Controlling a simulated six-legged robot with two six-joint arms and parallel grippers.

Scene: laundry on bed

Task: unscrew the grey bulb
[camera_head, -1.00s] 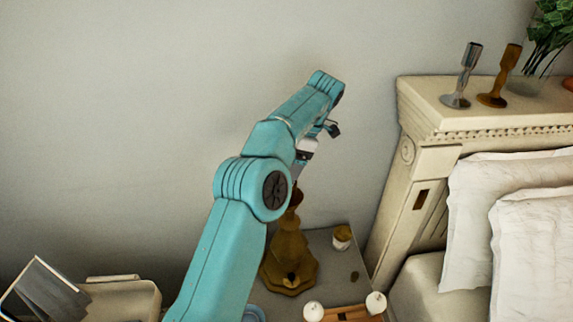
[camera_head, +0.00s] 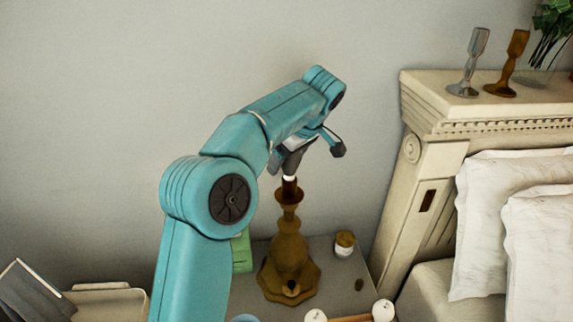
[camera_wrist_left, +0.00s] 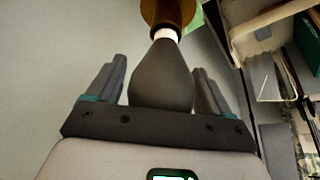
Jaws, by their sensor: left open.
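The grey bulb (camera_wrist_left: 163,85) stands between the two fingers of my left gripper (camera_wrist_left: 159,64) in the left wrist view. The fingers are open, with a gap on both sides of the bulb. The bulb's white neck (camera_wrist_left: 165,34) meets the brown lamp (camera_wrist_left: 168,12). In the head view the bulb (camera_head: 292,161) sits upright on top of the brown lamp (camera_head: 289,255), partly hidden by my left gripper (camera_head: 307,157) above it. My right gripper is in neither view.
The lamp stands on a grey nightstand (camera_head: 330,285) with a small jar (camera_head: 345,243) and white round knobs (camera_head: 383,310). The bed's headboard (camera_head: 440,110) is close on the right. A green object (camera_head: 242,252) is behind my arm. The wall is clear.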

